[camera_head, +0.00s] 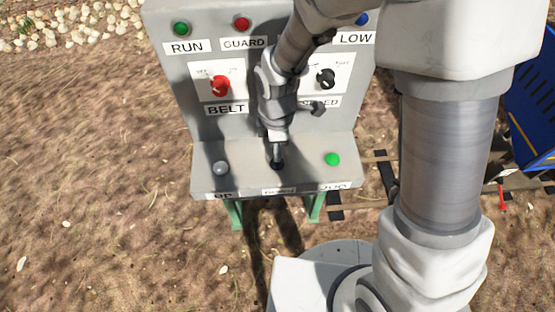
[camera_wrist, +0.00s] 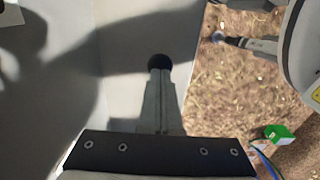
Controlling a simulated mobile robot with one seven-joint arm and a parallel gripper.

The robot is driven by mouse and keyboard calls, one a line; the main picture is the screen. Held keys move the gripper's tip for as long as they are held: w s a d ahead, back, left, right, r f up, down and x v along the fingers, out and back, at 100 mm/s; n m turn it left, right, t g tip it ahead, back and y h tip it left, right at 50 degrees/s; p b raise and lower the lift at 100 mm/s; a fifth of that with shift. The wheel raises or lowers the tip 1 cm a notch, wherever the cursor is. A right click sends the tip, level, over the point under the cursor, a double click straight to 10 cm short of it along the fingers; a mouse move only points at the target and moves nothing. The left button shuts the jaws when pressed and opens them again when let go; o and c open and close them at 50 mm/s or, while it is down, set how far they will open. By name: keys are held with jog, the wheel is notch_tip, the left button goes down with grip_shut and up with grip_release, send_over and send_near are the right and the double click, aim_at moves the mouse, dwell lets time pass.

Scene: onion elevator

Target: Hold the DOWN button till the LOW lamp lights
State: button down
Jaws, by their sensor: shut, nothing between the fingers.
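My gripper (camera_head: 277,156) is shut, with its fingers pointing down at a black button in the middle of the panel's lower shelf. The label (camera_head: 279,191) in front of this button is blurred; its place fits DOWN. In the wrist view, the shut fingertips (camera_wrist: 160,73) meet the near edge of the black button (camera_wrist: 158,61). I cannot tell whether the button is pressed in. The blue lamp (camera_head: 362,19) above the LOW label (camera_head: 355,38) is partly behind my arm. It looks dark blue; I cannot tell for sure whether it is lit.
A grey button (camera_head: 221,168) sits left on the shelf and a green button (camera_head: 332,159) right. Above are a red BELT knob (camera_head: 220,86), a black knob (camera_head: 325,78), a green RUN lamp (camera_head: 181,29) and a red GUARD lamp (camera_head: 242,23). A blue container (camera_head: 532,100) stands at right.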

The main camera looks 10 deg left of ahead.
jog(key=shift+f, duration=0.1)
dwell(0.3)
jog(key=shift+f+b, duration=0.9)
jog(key=shift+f, duration=0.1)
dwell(2.5)
notch_tip(320, 180, up, 7)
jog(key=p, duration=0.6)
jog(key=shift+r, duration=0.15)
dwell(0.5)
